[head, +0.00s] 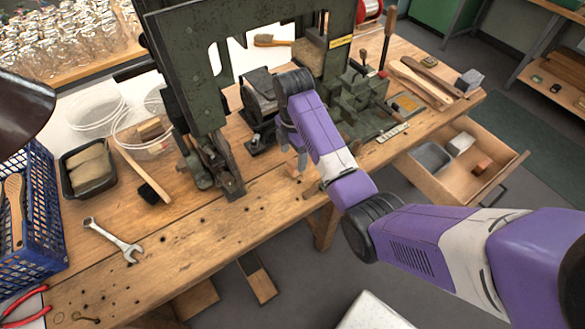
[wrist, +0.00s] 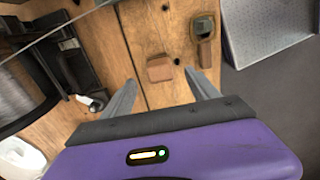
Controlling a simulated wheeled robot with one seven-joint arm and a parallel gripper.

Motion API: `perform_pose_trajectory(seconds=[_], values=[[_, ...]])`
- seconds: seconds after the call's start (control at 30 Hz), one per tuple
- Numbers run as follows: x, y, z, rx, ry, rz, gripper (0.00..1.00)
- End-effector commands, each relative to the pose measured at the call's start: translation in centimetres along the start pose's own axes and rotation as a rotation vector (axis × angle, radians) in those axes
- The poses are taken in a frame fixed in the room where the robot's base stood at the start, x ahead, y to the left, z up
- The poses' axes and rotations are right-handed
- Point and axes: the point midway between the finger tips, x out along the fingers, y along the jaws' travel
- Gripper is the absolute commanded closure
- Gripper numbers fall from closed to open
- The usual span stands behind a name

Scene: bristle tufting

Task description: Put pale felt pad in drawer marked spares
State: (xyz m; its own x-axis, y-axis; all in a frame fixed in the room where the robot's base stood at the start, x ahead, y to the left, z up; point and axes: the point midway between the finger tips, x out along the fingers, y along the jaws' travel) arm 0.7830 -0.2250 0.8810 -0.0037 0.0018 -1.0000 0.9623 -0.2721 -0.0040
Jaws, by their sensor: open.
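My gripper (head: 296,162) is over the front of the wooden bench, pointing down, with its jaws apart. In the wrist view my gripper (wrist: 161,80) shows two separated grey fingers. A small tan-brown block-like piece (wrist: 160,68) lies on the bench in the gap between the fingertips, apart from both. I cannot tell whether it is the pale felt pad. An open wooden drawer (head: 507,168) at the right holds a grey tray (head: 430,157), a whitish block (head: 461,143) and an orange-brown block (head: 482,167). No spares marking is readable on it.
A dark green machine (head: 205,75) stands behind my gripper. A wrench (head: 113,240), brush (head: 150,190), black tray (head: 88,168) and blue crate (head: 40,215) lie left. A small dark-framed tool (wrist: 204,27) lies near the right finger. The front bench strip is mostly clear.

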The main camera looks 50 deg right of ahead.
Motion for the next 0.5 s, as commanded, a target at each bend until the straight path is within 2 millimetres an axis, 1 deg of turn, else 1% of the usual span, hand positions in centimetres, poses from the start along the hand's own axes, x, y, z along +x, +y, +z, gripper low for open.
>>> perform_pose_trajectory(seconds=[0.03,0.23,0.4,0.5], values=[[0.6,-0.1,0.0,0.001,0.0,-0.002,0.31],[2.5,-0.1,0.0,0.002,0.0,0.0,0.31],[5.1,-0.1,0.0,0.003,0.0,0.0,0.31],[6.1,-0.1,0.0,0.003,-0.001,0.002,0.31]])
